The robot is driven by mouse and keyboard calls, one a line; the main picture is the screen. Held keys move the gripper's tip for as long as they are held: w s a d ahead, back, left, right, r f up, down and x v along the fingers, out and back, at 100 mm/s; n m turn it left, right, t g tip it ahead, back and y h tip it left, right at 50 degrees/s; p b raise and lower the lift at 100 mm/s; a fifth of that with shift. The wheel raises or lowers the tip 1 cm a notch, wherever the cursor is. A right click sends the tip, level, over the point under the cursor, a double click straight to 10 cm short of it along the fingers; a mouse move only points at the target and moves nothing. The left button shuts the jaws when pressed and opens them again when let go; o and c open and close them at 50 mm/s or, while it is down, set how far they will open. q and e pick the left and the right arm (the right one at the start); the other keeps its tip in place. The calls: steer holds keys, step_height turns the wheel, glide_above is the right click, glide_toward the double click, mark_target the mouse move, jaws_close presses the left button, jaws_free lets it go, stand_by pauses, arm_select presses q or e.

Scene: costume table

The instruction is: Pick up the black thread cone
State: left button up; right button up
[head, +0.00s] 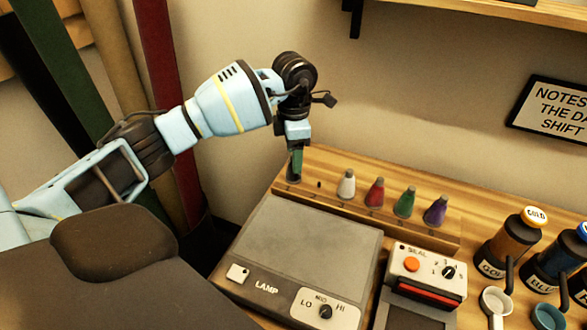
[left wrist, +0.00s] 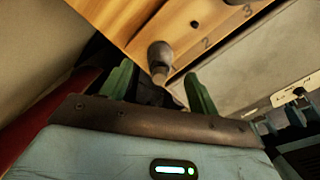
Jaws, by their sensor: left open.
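The black thread cone (left wrist: 160,56) stands at the left end of the wooden rack (head: 330,200), beside the mark 2 in the left wrist view. In the head view my left gripper (head: 295,168) points down over that end and mostly hides the cone. In the left wrist view its two green fingers (left wrist: 159,80) are apart, one on each side of the near end of the cone. I cannot tell whether they touch it. My right gripper is not in view.
White (head: 346,184), red (head: 375,192), green (head: 404,202) and purple (head: 435,210) cones stand along the rack to the right. An empty hole (head: 319,184) lies between the black and white cones. A grey lamp box (head: 310,245) fills the space in front. The wall is close behind.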

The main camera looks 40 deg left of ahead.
arm_select(q)
step_height(320, 180, down, 4)
steer(key=shift+f, duration=0.15)
steer(key=c, duration=1.1)
steer(key=shift+o, duration=0.2)
steer(key=shift+r, duration=0.55)
step_height(320, 180, up, 2)
steer(key=shift+w+r, duration=0.1)
steer(key=shift+r, duration=0.1)
steer(key=s+d, duration=0.3)
steer(key=s, duration=0.1)
steer(key=s+d+r, duration=0.1)
steer(key=s+d, duration=0.6)
steer(key=d, duration=0.1)
steer(key=shift+s+r, duration=0.25)
steer(key=shift+s, duration=0.15)
